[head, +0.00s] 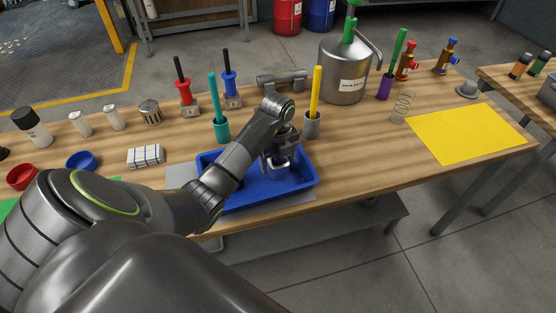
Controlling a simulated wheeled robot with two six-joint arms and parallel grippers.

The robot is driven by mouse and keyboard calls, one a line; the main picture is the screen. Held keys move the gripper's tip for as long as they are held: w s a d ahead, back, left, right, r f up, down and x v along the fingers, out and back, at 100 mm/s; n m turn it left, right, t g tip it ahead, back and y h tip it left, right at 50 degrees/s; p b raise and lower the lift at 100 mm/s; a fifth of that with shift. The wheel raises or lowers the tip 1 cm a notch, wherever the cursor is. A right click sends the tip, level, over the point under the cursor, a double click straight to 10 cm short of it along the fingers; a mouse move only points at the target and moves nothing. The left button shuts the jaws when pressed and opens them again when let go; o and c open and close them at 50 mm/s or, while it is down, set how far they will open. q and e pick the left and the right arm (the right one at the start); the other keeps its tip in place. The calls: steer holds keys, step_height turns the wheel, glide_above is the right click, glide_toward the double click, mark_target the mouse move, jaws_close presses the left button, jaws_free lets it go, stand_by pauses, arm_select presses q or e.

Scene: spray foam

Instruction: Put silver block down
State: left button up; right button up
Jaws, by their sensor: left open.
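My left gripper (277,169) points down into the blue tray (240,198) on the wooden table. Its fingers are open, low over the tray floor. A small silver block (279,160) shows between the fingers, partly hidden by them; I cannot tell whether it touches a finger. It appears to be at the tray floor. My right gripper is out of view.
A yellow-handled tool stands in a grey holder (312,126) close to the right of my gripper. A teal holder (220,130) stands behind the tray. A wrapped white bundle (146,156) lies left. A yellow sheet (466,133) and metal water can (343,72) are right.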

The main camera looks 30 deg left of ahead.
arm_select(q)
step_height(320, 180, up, 6)
steer(key=shift+f+p, duration=0.15)
steer(key=shift+p, duration=0.5)
step_height(320, 180, up, 4)
steer(key=p, duration=0.4)
steer(key=shift+r+p, duration=1)
steer(key=shift+p, duration=0.1)
steer(key=shift+f, duration=0.1)
